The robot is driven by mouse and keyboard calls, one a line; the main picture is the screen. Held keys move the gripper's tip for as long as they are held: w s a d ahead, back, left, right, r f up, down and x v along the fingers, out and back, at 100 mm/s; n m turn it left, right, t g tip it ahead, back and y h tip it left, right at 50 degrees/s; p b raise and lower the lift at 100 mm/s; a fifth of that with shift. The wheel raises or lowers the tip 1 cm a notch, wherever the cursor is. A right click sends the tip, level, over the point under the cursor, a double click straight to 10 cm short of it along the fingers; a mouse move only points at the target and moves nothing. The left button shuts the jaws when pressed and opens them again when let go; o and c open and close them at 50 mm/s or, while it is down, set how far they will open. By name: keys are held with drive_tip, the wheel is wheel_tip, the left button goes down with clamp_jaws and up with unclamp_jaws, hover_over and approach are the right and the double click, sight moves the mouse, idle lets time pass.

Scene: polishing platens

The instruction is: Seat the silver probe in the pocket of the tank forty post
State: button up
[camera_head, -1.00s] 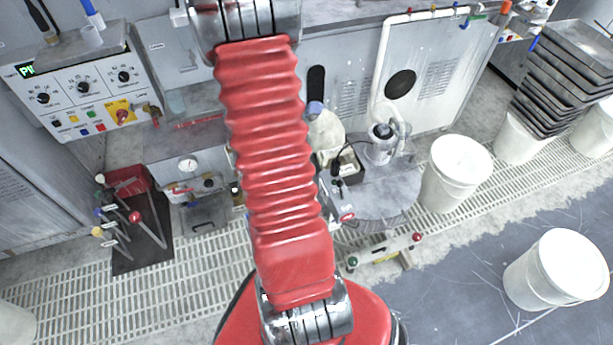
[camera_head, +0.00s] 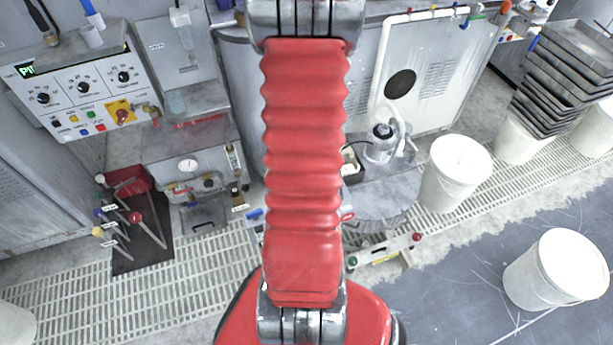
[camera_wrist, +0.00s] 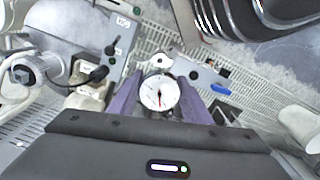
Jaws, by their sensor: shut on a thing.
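My gripper (camera_wrist: 158,106) shows in the wrist view with two purple fingers. It is shut on a round dial instrument, which I take for the silver probe (camera_wrist: 159,92). Its white face has a red needle and a silvery rim, and it faces the camera. Any stem below the dial is hidden. My red arm covers the middle of the head view, and my gripper is out of that view. I cannot tell the tank forty post or its pocket for certain in either view; the small labels are unreadable.
A labelled grey box with a black plug (camera_wrist: 97,75) lies left of the dial in the wrist view. A grey plate with a blue handle (camera_wrist: 220,88) is to the right. The head view shows a gauge unit (camera_head: 188,166), levers (camera_head: 136,217), and white buckets (camera_head: 455,172) at right.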

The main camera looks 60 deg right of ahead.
drive_tip(key=shift+s+a, duration=0.1)
drive_tip(key=shift+f, duration=2.9)
drive_tip(key=shift+f, duration=2.95)
drive_tip(key=o, duration=1.1)
drive_tip(key=shift+o, duration=0.2)
drive_tip(key=shift+r, duration=6.85)
